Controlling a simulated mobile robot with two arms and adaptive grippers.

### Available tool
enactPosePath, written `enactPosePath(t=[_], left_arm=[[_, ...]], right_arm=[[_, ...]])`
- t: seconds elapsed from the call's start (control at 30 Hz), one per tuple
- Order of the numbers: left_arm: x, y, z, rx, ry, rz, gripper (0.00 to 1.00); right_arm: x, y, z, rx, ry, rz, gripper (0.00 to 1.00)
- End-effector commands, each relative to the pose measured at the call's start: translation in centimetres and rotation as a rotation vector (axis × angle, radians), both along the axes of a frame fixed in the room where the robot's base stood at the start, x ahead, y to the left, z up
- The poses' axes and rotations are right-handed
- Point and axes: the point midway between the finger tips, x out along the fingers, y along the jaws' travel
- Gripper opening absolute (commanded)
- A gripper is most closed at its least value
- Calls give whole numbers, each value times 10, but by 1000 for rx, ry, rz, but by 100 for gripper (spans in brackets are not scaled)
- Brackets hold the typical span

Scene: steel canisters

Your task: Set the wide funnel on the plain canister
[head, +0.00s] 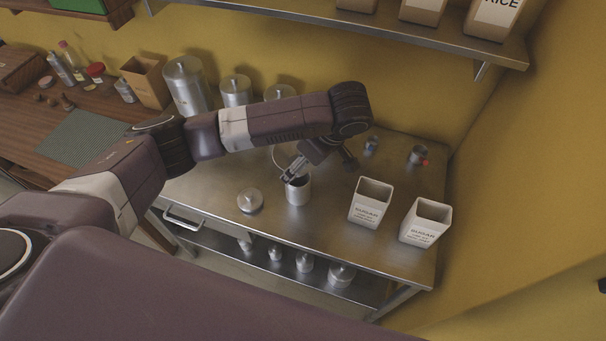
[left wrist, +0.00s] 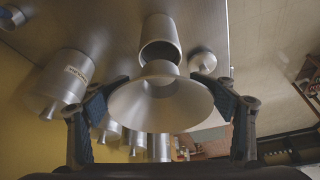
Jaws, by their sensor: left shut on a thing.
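The wide funnel (left wrist: 165,108) is a pale metal cone in the left wrist view, with its narrow spout toward the canister. My left gripper (head: 294,170) is shut on the funnel; its blue-padded fingers (left wrist: 165,92) grip both sides of the wide rim. The plain canister (head: 298,191) is a small open steel cylinder on the steel table, just below my left gripper in the head view. In the left wrist view the canister (left wrist: 160,32) shows its open mouth close behind the spout; contact cannot be told. My arm and gripper hide much of the funnel in the head view. My right gripper is out of view.
A round knobbed lid (head: 249,201) lies left of the canister. Two white sugar boxes (head: 370,202) (head: 425,222) stand to the right. Tall lidded canisters (head: 186,86) stand at the back, and small cups (head: 418,156) at the back right. A shelf (head: 430,40) hangs above.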

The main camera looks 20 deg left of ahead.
Motion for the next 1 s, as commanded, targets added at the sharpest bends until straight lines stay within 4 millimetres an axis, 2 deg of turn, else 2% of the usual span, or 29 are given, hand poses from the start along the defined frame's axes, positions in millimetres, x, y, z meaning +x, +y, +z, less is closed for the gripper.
enactPosePath(t=[0.13,0.4,1.0], left_arm=[[0,0,-9,1,0,0,47],[0,0,-45,1,0,0,47],[0,0,-57,-1,0,0,47]], right_arm=[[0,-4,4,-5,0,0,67],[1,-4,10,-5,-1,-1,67],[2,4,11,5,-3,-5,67]])
